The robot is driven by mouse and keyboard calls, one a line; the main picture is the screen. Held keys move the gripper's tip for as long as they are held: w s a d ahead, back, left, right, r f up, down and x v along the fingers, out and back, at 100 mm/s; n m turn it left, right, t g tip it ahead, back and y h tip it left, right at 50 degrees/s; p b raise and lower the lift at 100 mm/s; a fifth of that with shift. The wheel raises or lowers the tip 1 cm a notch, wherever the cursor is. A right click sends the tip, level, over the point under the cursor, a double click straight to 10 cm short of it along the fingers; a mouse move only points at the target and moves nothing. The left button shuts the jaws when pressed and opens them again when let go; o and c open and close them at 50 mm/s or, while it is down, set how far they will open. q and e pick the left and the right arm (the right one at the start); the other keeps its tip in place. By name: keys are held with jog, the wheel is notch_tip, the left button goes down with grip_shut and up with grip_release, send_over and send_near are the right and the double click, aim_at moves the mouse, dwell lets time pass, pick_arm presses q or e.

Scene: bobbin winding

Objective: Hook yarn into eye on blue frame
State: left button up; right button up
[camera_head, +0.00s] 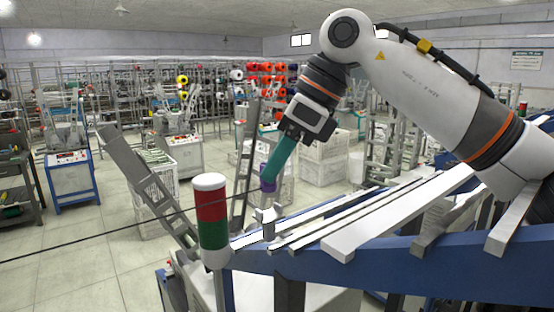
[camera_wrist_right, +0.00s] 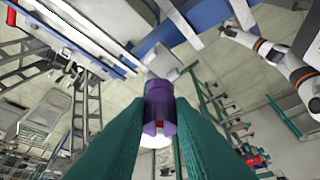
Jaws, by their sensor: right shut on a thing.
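My right gripper (camera_head: 270,178) comes in from the upper right with its teal fingers pointing down. It is shut on a small purple piece (camera_head: 267,186), which also shows between the fingertips in the right wrist view (camera_wrist_right: 158,103). A thin dark yarn (camera_head: 110,231) runs from the left edge up toward the purple piece, passing the striped post. The blue frame (camera_head: 400,272) spans the lower right. A small pale grey bracket (camera_head: 266,222) stands on its near end, just below the gripper; I cannot make out the eye itself. My left gripper is not in view.
A red, green and white post (camera_head: 211,215) stands upright left of the bracket, close to the yarn. Pale rails (camera_head: 390,212) lie along the frame. A grey ladder-like support (camera_head: 145,180) and white crates (camera_head: 325,160) are behind. Open floor lies at the left.

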aim_at(274, 189)
jog(key=shift+s, duration=0.1)
dwell(0.3)
jog(key=shift+f, duration=0.2)
jog(key=shift+f+b, duration=1.3)
jog(key=shift+f, duration=0.5)
jog(key=shift+w+a+r+p, duration=0.25)
jog(key=shift+w+p, duration=0.15)
jog(key=shift+p, duration=0.3)
jog(key=w+a+p, duration=0.1)
jog(key=p, duration=0.1)
jog(key=w+a+p, duration=0.1)
jog(key=w+p, duration=0.1)
jog(key=shift+w+a, duration=0.15)
jog(key=shift+a, duration=0.1)
jog(key=shift+f, duration=0.1)
